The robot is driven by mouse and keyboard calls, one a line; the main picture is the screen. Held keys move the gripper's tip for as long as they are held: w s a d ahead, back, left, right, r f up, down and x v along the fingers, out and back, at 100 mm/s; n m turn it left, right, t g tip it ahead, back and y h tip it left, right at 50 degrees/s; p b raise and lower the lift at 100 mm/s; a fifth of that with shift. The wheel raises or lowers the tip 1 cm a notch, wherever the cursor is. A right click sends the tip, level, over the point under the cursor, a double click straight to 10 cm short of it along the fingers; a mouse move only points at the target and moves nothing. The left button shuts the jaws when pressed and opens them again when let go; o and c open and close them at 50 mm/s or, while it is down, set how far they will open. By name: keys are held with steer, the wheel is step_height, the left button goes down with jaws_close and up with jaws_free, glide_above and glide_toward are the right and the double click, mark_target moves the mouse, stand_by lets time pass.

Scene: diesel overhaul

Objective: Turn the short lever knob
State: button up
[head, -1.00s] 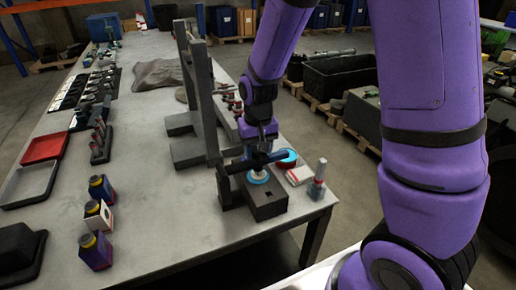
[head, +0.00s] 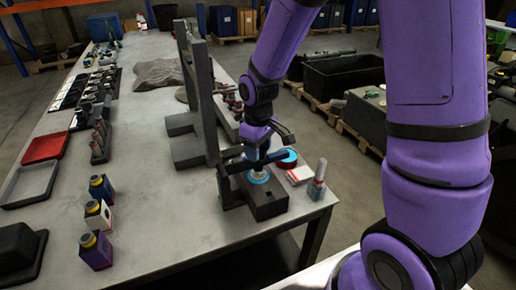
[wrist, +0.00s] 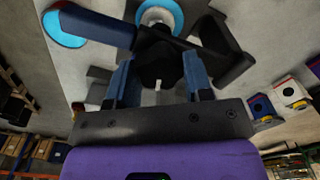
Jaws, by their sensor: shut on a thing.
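A dark fixture block (head: 268,203) stands near the table's corner, with a blue ring around a pale centre (head: 259,177) on it. A dark bar with a handle-like end (wrist: 90,24) runs across above it in the wrist view. My gripper (head: 257,160) is over the fixture, pointing down. In the wrist view its two blue fingers (wrist: 160,78) stand on either side of a dark rounded knob (wrist: 160,58), and the gripper is shut on it. The fingers and bar partly hide the knob, so its lever's exact angle is unclear.
A tall grey stand (head: 203,100) rises just behind and left of the fixture. A red-and-blue round item (head: 287,158) and a small grey bottle (head: 317,184) sit to its right, near the edge. Several bottles (head: 97,248) stand at left. The middle tabletop is clear.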

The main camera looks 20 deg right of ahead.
stand_by(0.4)
steer(key=o, duration=0.9)
step_height(320, 180, up, 11)
steer(key=shift+f, duration=0.1)
